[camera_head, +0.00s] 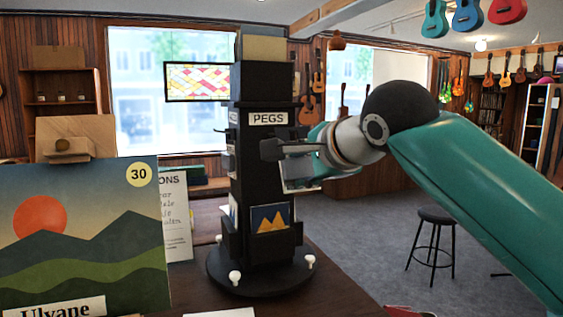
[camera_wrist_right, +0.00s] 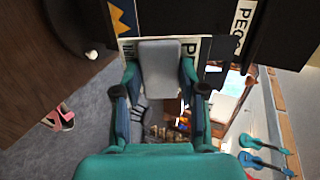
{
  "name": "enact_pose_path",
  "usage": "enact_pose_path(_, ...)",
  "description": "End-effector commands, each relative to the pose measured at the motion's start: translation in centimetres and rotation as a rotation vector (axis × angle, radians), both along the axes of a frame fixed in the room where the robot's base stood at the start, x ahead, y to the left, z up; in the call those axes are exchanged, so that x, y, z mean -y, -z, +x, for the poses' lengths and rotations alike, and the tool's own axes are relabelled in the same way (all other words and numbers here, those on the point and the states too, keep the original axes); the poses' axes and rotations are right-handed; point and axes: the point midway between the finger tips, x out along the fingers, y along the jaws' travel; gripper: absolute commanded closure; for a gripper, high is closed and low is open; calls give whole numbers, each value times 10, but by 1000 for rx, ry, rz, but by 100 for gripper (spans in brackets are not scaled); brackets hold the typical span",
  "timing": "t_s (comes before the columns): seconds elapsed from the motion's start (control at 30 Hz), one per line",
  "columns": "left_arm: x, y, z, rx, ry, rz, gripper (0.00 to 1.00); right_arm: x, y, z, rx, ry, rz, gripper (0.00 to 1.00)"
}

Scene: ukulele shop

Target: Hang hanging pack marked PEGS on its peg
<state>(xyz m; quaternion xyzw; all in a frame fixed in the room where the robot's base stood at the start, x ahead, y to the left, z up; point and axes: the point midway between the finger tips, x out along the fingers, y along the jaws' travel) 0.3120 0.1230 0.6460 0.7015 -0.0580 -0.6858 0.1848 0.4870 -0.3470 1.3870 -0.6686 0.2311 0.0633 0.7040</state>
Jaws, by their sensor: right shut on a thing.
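The black display stand (camera_head: 262,190) stands upright on the dark counter, with a white PEGS label (camera_head: 268,118) near its top. My right gripper (camera_head: 275,150) reaches in from the right, just below that label, at the stand's front. In the wrist view my right gripper (camera_wrist_right: 160,48) is shut on a pack with a white lettered strip (camera_wrist_right: 190,48), mostly hidden behind the grey finger. The PEGS label also shows in the wrist view (camera_wrist_right: 241,24), to the right of the fingers. The peg itself is hidden, and I cannot tell whether the pack touches it. My left gripper is out of view.
A large landscape picture pack marked 30 (camera_head: 85,235) stands on the counter at left, before a white lettered sign (camera_head: 176,215). A pack with orange peaks (camera_head: 270,218) sits low on the stand. White knobs (camera_head: 235,277) ring its base. A stool (camera_head: 434,230) stands on the floor.

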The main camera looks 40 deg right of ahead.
Motion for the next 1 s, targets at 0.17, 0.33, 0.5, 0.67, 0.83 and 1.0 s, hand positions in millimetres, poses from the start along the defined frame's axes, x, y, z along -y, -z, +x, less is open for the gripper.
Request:
enact_pose_path(0.17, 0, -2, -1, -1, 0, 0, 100, -3, 0, 6, 0, -9, 0, 86)
enact_pose_path(0.33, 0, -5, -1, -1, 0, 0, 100, -3, 0, 15, -1, -12, -1, 86)
enact_pose_path(0.5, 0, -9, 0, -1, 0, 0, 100, -1, 1, 25, -1, -13, 1, 86)
enact_pose_path(0.67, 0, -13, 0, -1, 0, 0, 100, 1, 2, 35, -1, -13, 0, 86)
enact_pose_path(0.83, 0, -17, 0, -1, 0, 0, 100, 3, 3, 45, -2, -14, 0, 86)
enact_pose_path(1.0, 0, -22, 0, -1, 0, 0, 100, 5, 3, 55, -1, -14, -1, 86)
